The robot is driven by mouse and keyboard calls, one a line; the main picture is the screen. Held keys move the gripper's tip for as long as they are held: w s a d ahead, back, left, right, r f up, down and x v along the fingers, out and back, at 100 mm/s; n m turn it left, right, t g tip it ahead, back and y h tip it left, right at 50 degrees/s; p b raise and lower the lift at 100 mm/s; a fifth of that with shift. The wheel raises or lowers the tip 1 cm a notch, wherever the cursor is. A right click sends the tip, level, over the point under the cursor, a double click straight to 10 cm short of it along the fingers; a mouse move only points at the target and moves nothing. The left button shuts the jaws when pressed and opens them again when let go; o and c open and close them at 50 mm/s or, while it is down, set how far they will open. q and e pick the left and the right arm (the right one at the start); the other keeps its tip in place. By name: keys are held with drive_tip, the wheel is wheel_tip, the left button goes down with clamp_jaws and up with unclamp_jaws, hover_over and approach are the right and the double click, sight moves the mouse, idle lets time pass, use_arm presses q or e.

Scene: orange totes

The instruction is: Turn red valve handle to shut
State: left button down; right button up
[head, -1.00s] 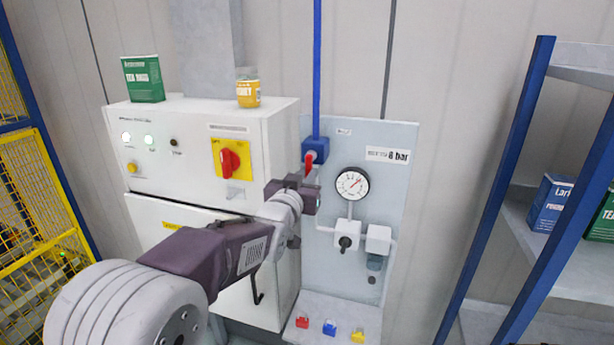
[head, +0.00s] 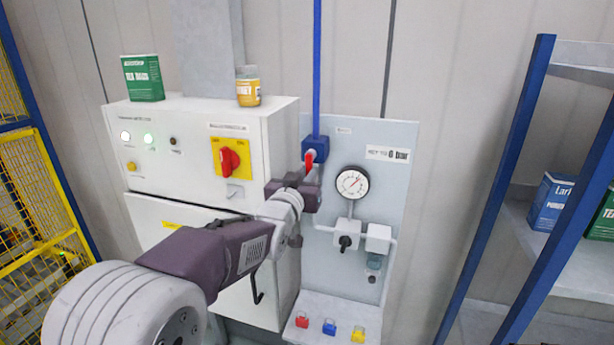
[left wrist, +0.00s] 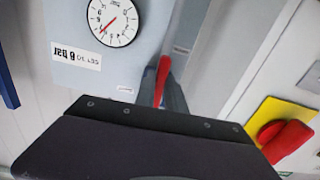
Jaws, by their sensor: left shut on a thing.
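The red valve handle (head: 309,159) hangs down from the blue valve body (head: 315,149) on the pipe at the top of the grey panel. My left gripper (head: 311,182) is at the handle's lower end and is shut on it. The gripper hides that end. In the left wrist view the red handle (left wrist: 161,80) stands beside a grey finger, above my dark gripper body; the exact contact is hard to see. My right gripper is not in view.
A pressure gauge (head: 352,183) sits close right of the gripper. The cabinet (head: 200,130) with a red rotary switch (head: 230,160) is on the left. Red, blue and yellow padlocks (head: 329,327) lie on the ledge below. A blue shelf frame (head: 497,190) stands at right.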

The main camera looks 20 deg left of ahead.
use_arm(q)
drive_tip(key=d+r+n+b, duration=0.1)
drive_tip(key=n+b, duration=0.1)
drive_tip(key=n, duration=0.3)
drive_tip(key=d+r+n+b, duration=0.1)
drive_tip(key=n+b, duration=0.1)
drive_tip(key=n, duration=0.4)
drive_tip(key=d+r+n+b, duration=0.1)
drive_tip(key=n+b, duration=0.1)
drive_tip(key=n, duration=0.4)
drive_tip(key=shift+s+d+r+b, duration=0.1)
drive_tip(key=shift+d+r+b, duration=0.15)
drive_tip(key=shift+d+b, duration=0.1)
drive_tip(key=shift+n, duration=0.4)
drive_tip(key=c, duration=1.4)
unclamp_jaws()
drive_tip(key=shift+a+r, duration=0.1)
